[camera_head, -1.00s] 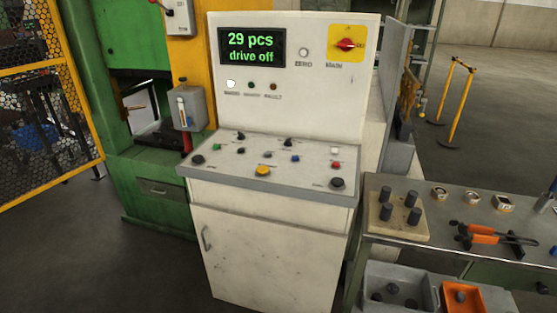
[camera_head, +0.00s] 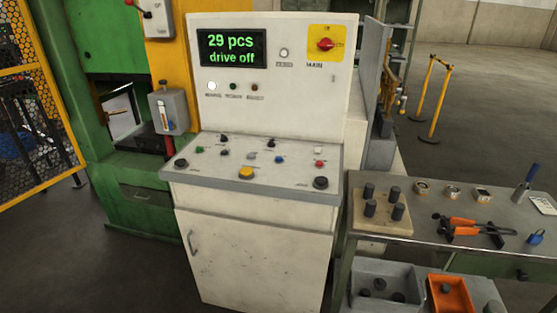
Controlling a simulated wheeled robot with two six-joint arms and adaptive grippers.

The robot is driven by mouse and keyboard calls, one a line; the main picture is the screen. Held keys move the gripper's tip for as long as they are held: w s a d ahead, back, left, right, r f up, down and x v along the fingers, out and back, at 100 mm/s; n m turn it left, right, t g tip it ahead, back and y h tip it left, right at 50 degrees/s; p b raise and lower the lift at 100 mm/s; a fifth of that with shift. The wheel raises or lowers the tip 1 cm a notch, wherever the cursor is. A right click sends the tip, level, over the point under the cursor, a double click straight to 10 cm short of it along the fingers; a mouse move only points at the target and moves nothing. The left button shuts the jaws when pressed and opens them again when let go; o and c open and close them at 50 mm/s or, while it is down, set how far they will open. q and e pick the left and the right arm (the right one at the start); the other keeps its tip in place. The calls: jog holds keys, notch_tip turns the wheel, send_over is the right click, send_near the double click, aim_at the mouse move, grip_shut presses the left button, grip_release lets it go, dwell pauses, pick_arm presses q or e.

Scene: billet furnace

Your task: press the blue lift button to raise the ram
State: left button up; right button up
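A blue button (camera_head: 279,159) sits on the sloped panel (camera_head: 225,172) of the white control cabinet (camera_head: 250,245). It is right of the middle, with the red button (camera_head: 319,163) to its right. The grey button (camera_head: 252,156) is to its left and the larger yellow button (camera_head: 246,173) lies nearer and left. A display (camera_head: 231,48) above reads "29 pcs" and "drive off". The red main switch (camera_head: 326,44) is on a yellow plate. Neither of my grippers is in view.
A grey bench (camera_head: 430,249) with a peg block (camera_head: 381,211), gauges and orange-handled pliers (camera_head: 470,226) stands right of the cabinet. A green machine (camera_head: 140,199) and yellow mesh fence (camera_head: 27,110) are on the left. Open floor lies at the far right.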

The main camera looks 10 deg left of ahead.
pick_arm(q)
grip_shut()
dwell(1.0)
